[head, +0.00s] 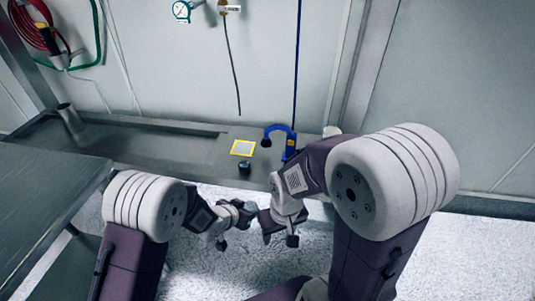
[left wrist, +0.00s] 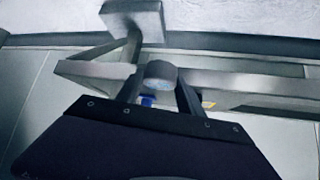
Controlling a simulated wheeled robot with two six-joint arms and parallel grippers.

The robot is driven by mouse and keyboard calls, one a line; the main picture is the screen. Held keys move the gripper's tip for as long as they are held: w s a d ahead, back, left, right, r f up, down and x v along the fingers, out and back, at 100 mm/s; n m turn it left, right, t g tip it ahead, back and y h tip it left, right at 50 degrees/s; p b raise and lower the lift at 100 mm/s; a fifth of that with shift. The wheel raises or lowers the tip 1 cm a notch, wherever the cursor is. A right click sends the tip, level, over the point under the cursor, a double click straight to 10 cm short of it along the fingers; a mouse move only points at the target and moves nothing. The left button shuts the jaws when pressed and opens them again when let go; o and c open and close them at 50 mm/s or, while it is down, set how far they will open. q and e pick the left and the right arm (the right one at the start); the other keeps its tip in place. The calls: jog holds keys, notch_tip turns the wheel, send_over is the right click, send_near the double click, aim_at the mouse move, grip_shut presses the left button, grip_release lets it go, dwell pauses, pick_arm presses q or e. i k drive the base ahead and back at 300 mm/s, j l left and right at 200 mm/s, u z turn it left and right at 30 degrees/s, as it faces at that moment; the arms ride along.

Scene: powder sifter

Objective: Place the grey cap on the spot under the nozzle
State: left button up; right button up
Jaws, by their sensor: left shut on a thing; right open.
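My left gripper (left wrist: 160,92) is shut on the grey cap (left wrist: 161,75), a round light-grey disc between the two dark fingers in the left wrist view. In the head view my left gripper (head: 238,217) is in front of the bench, and I cannot make out the cap there. My right gripper (head: 279,237) is open, to the right of and a little lower than the left one. A blue curved arm with a dark nozzle end (head: 266,142) stands on the bench. A yellow-framed pale square (head: 242,148) lies left of it; I cannot tell which spot is under the nozzle.
A small dark object (head: 244,167) stands on the bench (head: 190,152) in front of the yellow-framed square. A white cup-like thing (head: 331,131) is right of the blue arm, partly hidden by my right arm. A metal cylinder (head: 69,117) stands far left. A dark table (head: 45,190) is at left.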

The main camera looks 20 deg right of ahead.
aim_at(266, 155)
jog(key=i+l, duration=0.9)
jog(key=i+l+u, duration=0.05)
